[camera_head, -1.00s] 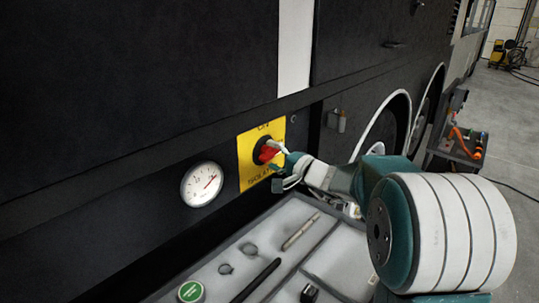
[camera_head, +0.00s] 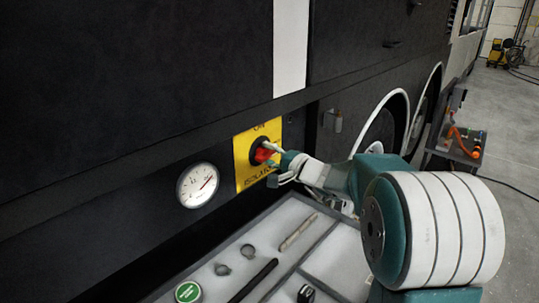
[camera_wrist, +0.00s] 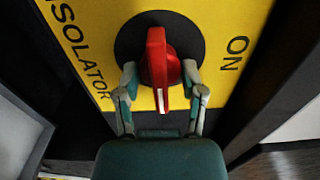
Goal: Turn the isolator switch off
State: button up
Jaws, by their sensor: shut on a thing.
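The isolator switch is a red handle (camera_wrist: 157,68) on a black round base (camera_wrist: 190,38), set on a yellow plate (camera_head: 243,170) marked ISOLATOR and ON. In the wrist view the handle's white mark is at its end near my gripper. My gripper (camera_wrist: 160,82) has one finger on each side of the red handle and is shut on it. In the head view my gripper (camera_head: 272,161) is at the switch, and the red handle (camera_head: 264,153) is partly hidden by it.
A round white gauge (camera_head: 198,185) is left of the yellow plate on the dark coach side. Below is a grey tray (camera_head: 325,240) with rings, rods and a green-topped round item (camera_head: 188,292). A small trolley (camera_head: 455,150) stands at the right on open floor.

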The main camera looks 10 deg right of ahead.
jog(key=shift+a+f, duration=0.2)
jog(key=o, duration=1)
jog(key=shift+o, duration=0.6)
jog(key=shift+a, duration=0.25)
jog(key=shift+d+r, duration=0.1)
jog(key=shift+d, duration=0.05)
jog(key=shift+s+d, duration=0.2)
jog(key=shift+d, duration=0.05)
jog(key=v, duration=1.1)
jog(key=shift+s+a, duration=0.1)
